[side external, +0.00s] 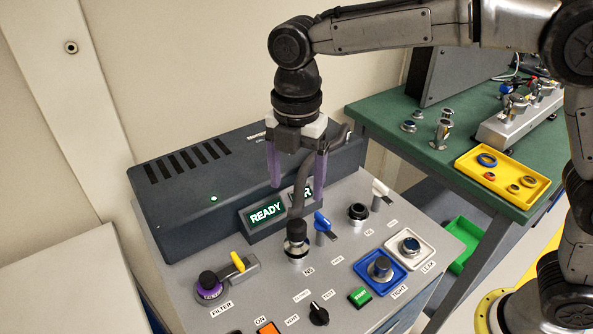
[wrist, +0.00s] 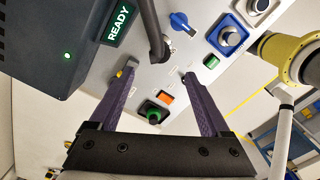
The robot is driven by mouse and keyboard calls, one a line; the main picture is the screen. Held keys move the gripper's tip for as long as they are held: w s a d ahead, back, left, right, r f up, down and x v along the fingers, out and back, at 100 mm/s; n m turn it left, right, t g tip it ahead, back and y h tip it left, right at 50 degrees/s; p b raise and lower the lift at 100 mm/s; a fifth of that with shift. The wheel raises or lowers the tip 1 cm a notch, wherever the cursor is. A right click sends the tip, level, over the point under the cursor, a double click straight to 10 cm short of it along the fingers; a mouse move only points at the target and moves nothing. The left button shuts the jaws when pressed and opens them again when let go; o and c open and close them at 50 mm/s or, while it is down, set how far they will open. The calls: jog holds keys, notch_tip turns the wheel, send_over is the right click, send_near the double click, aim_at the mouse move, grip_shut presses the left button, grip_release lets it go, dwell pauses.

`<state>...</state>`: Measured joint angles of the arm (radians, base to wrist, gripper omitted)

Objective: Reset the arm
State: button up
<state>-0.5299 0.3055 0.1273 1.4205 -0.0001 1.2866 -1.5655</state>
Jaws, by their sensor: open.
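My gripper (side external: 297,190) hangs from the arm, pointing down above the grey control panel (side external: 345,268). Its two purple fingers are spread wide, with nothing held between them. In the wrist view the open fingertips (wrist: 158,72) frame part of the panel, with an orange button (wrist: 167,97) and a green knob (wrist: 153,115) below. A dark hose (side external: 302,190) bends down to the fitting labelled N2 (side external: 297,249). In the side view it crosses the gap between the fingers; in the wrist view the hose (wrist: 152,28) lies beyond the fingertips.
A lit READY sign (side external: 265,212) stands on the panel by a dark housing (side external: 235,180). A blue-handled valve (side external: 323,224), a yellow-handled valve (side external: 238,262) and a blue tray (side external: 392,277) are nearby. A green bench (side external: 385,112) with a yellow tray (side external: 475,160) stands right.

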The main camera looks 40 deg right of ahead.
jog(key=s+d+r+m+t, duration=0.2)
jog(key=s+d+r+m, duration=0.15)
jog(key=d+r, duration=0.35)
jog(key=s+d+r+m+t, duration=0.15)
jog(key=s+d+r, duration=0.25)
jog(key=d, duration=0.4)
jog(key=s+d+f+m+t, duration=0.1)
jog(key=s+d+f+m, duration=0.2)
jog(key=s+f+m, duration=0.2)
jog(key=s+d+f+m+t, duration=0.1)
jog(key=s+d+f+m, duration=0.3)
jog(key=s+m, duration=0.5)
jog(key=m, duration=0.5)
jog(key=shift+s+d+f, duration=0.3)
jog(key=shift+f, duration=0.05)
